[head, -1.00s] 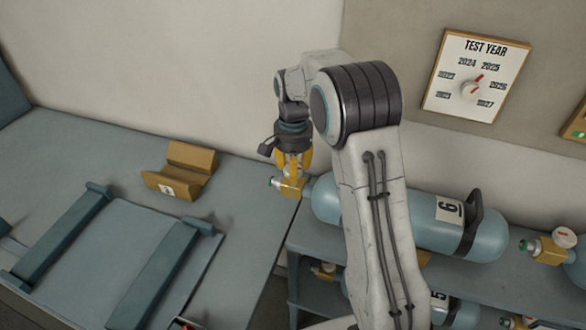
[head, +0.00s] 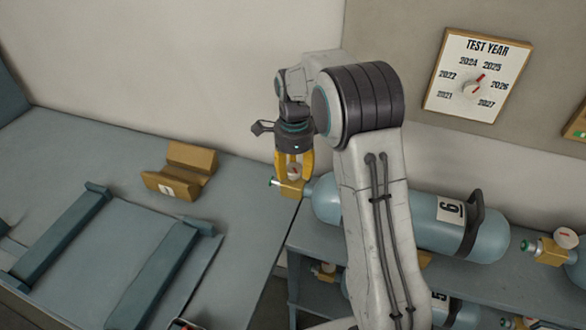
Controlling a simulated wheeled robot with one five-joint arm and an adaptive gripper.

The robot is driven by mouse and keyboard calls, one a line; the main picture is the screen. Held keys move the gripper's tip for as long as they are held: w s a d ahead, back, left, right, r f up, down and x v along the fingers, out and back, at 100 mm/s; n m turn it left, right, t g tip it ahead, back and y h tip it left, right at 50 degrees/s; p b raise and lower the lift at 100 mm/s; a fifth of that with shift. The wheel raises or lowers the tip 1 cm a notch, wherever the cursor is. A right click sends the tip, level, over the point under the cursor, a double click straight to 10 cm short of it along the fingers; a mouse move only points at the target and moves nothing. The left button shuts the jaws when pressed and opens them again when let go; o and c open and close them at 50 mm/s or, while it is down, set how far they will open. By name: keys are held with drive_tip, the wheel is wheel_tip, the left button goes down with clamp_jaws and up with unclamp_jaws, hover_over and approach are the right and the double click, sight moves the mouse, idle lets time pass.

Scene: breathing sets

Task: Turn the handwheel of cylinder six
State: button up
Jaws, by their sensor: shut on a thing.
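Cylinder six (head: 415,222) is a blue cylinder with a "6" label and a dark carry handle, lying on its side on the rack's upper shelf. Its brass valve (head: 290,188) points left and ends in a small green-and-white tip. My gripper (head: 293,172) points down over the valve, its two yellow fingers shut around the pale handwheel (head: 293,170), which shows partly between them. My arm hides part of the cylinder's middle.
A second cylinder (head: 557,250) with a brass valve and pale handwheel lies at the right. More cylinders, one labelled 5 (head: 440,305), lie below. A blue bench (head: 120,160) carries a brown block (head: 180,170). A test-year dial (head: 475,85) hangs on the wall.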

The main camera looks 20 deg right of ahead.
sight(295, 169)
drive_tip(key=m, duration=0.6)
drive_tip(key=shift+s+d+m, duration=0.1)
drive_tip(key=shift+m, duration=0.2)
drive_tip(key=m, duration=0.6)
drive_tip(key=shift+s+f, duration=0.15)
drive_tip(key=shift+m, duration=0.3)
drive_tip(key=o, duration=1.2)
drive_tip(key=shift+r, duration=0.35)
wheel_tip(295, 169, up, 12)
drive_tip(key=shift+f, duration=0.25)
